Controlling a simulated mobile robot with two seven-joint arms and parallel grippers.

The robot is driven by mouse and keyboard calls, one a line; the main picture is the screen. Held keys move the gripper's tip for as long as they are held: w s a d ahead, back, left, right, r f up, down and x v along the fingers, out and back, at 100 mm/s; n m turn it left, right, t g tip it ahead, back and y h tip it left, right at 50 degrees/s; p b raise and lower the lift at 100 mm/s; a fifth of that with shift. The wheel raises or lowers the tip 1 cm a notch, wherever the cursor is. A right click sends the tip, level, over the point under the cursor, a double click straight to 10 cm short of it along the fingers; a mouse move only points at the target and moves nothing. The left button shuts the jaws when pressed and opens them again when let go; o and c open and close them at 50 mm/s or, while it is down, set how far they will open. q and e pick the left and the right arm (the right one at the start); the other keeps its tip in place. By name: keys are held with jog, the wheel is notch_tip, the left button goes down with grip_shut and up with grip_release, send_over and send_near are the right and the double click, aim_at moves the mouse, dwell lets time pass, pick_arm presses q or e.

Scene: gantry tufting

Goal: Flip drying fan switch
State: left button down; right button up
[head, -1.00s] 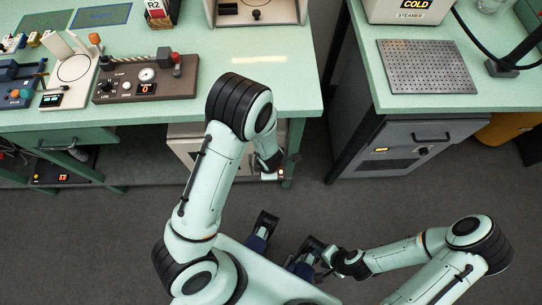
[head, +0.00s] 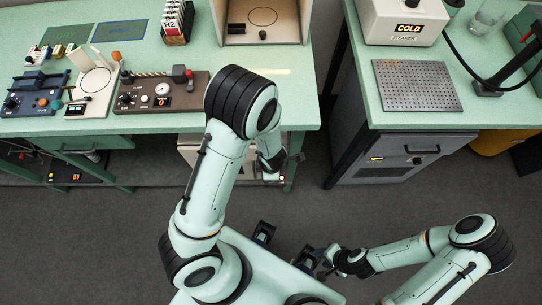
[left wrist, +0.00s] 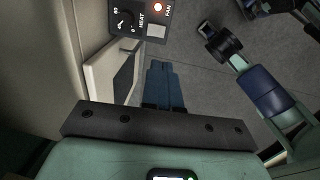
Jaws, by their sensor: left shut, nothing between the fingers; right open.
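In the head view my left forearm mostly hides this place. My right gripper (head: 326,262) is open, low over the floor, far from the panel.
A cream cabinet (head: 187,152) stands under the green bench (head: 245,98); its wall and a dark-windowed door (left wrist: 105,70) are close left of my left fingers. A grey cabinet (head: 400,158) stands at right. Grey floor (head: 90,240) lies open in front.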

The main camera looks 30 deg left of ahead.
pick_arm(q)
jog(key=shift+w+a+r+p, duration=0.15)
jog(key=shift+w+a+p, duration=0.35)
jog(key=shift+w, duration=0.25)
jog(key=f+b, duration=0.2)
jog(key=f, duration=0.2)
jog(key=f+b, duration=0.3)
jog(key=f, duration=0.1)
jog(key=w+f+b, duration=0.1)
jog(key=f+b, duration=0.1)
jog(key=f, duration=0.2)
jog(key=shift+a+f, duration=0.3)
jog(key=shift+a, duration=0.1)
jog(key=shift+w+f+b, duration=0.15)
jog(key=shift+f+b, duration=0.25)
jog(key=shift+f, duration=0.25)
